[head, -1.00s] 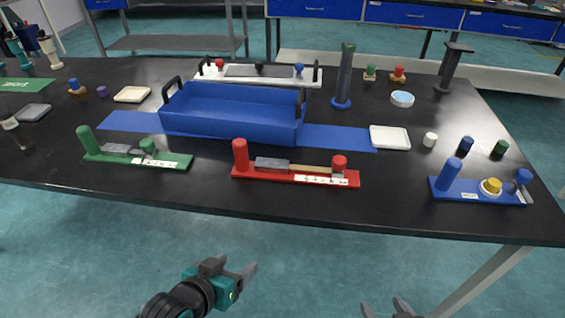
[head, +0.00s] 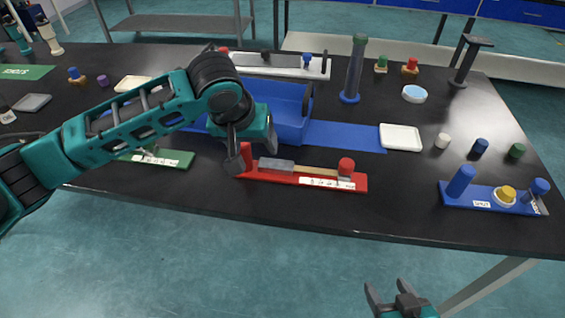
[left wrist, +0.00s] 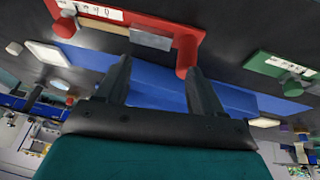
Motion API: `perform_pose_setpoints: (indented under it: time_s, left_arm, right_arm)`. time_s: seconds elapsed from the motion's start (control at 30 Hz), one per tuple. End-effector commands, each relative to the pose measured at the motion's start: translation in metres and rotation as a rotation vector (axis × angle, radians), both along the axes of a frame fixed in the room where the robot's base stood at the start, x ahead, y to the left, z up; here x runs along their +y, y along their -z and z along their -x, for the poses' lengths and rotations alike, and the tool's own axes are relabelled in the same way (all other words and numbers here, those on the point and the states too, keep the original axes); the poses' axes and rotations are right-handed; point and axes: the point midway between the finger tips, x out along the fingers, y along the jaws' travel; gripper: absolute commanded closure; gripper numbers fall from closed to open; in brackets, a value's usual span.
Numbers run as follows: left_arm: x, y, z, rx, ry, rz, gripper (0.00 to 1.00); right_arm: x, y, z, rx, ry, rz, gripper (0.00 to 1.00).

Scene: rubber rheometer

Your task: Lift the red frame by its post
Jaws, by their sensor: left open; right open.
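The red frame (head: 300,180) lies flat on the black table, with its upright red post (head: 247,156) at the left end. My left gripper (head: 252,155) is open and pointing down at the post. In the left wrist view the post (left wrist: 186,55) shows beside the right-hand fingertip of the open left gripper (left wrist: 160,64). I cannot tell whether it stands between the fingers. A grey block (head: 276,165) and a red knob (head: 346,166) are on the frame. My right gripper (head: 390,292) is open and empty, in front of the table.
A blue tray (head: 290,110) on a blue strip (head: 345,135) stands behind the frame, partly hidden by my left arm. A green frame (head: 178,160) lies left, a blue frame (head: 480,198) right. A white dish (head: 400,138) is behind right. The table front edge is close.

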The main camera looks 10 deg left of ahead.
Motion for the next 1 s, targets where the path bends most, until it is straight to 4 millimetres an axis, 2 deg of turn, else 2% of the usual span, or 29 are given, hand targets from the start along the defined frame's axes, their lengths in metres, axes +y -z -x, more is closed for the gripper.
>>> perform_pose_setpoints:
  time_s: [0.03,0.1,0.2,0.3,0.37,0.63,0.87,1.0]
  left_arm:
    - [0.012,-0.012,-0.006,0.000,-0.042,-0.033,0.32]
    - [0.024,-0.022,-0.009,0.009,-0.090,-0.063,0.32]
    - [0.035,-0.031,-0.011,0.018,-0.135,-0.089,0.32]
    - [0.040,-0.031,-0.013,0.024,-0.156,-0.099,0.32]
    - [0.041,-0.025,-0.016,0.026,-0.161,-0.101,0.32]
    - [0.043,0.022,-0.034,0.026,-0.158,-0.100,0.32]
    - [0.043,0.039,-0.042,0.023,-0.155,-0.099,0.32]
    - [0.043,0.055,-0.049,0.022,-0.157,-0.100,0.32]
  right_arm:
    - [0.000,-0.001,0.000,0.001,0.000,0.000,0.37]
    - [0.000,-0.001,0.000,0.001,0.000,0.000,0.37]
    - [0.000,-0.002,0.000,0.001,0.000,0.000,0.37]
    - [0.000,-0.001,0.000,0.001,0.000,0.000,0.37]
    - [0.000,0.000,0.001,0.001,0.000,0.000,0.37]
    - [0.000,0.007,0.001,0.002,0.000,0.000,0.37]
    - [0.000,0.008,0.001,0.003,0.000,0.001,0.37]
    - [0.000,0.011,0.001,0.003,0.000,0.001,0.37]
